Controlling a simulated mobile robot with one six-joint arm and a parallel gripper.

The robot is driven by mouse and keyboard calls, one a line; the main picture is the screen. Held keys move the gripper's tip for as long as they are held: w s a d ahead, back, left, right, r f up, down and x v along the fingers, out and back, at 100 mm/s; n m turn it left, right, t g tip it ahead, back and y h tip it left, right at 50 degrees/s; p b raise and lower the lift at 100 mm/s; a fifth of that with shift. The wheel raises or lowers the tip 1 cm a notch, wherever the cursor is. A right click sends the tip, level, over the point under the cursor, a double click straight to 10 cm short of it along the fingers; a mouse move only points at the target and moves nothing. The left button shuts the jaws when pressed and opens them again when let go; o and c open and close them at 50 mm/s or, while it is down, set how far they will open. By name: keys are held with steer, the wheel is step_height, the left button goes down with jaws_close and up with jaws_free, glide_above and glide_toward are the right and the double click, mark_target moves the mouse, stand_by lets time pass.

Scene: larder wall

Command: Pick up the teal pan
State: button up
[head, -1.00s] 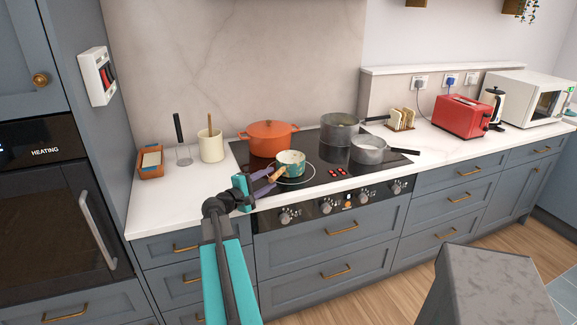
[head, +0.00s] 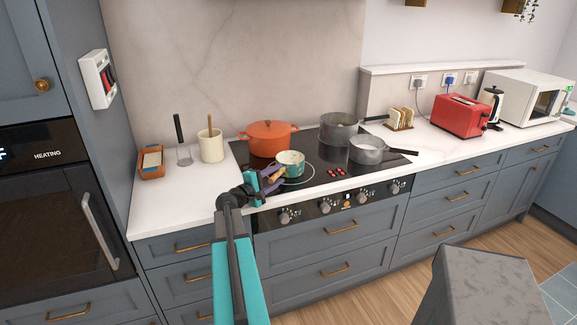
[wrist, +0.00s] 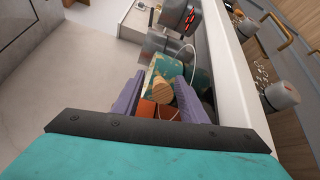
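The teal pan (head: 291,158), small with a cream inside and a wooden handle, sits at the front of the black hob. In the wrist view the teal pan (wrist: 167,69) shows beyond the fingers, worn or speckled on its side. Its wooden handle (wrist: 162,89) points back towards me. My gripper (head: 281,174), with purple fingers, is at the handle. In the wrist view my gripper (wrist: 163,88) is open, with the handle's end between the fingers and gaps beside it. Part of the handle is hidden by the fingers in the head view.
An orange casserole (head: 270,138) stands close behind the pan. Two grey pans (head: 339,129) (head: 368,150) are to the right on the hob. A cream utensil pot (head: 211,146) and a whisk-like tool (head: 182,150) stand left. Hob knobs (head: 326,204) line the front below.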

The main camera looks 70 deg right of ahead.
stand_by(0.3)
jaws_close()
steer(key=shift+r, duration=0.35)
stand_by(0.5)
steer(key=shift+r+b, duration=0.7)
steer(key=shift+r, duration=0.65)
steer(key=a+r+b, duration=0.1)
steer(key=a, duration=1.2)
steer(key=shift+s+a+r+b, duration=0.2)
steer(key=shift+s+r+b, duration=0.15)
steer(key=shift+s, duration=0.1)
steer(key=shift+a+p, duration=0.55)
steer(key=shift+p, duration=2.6)
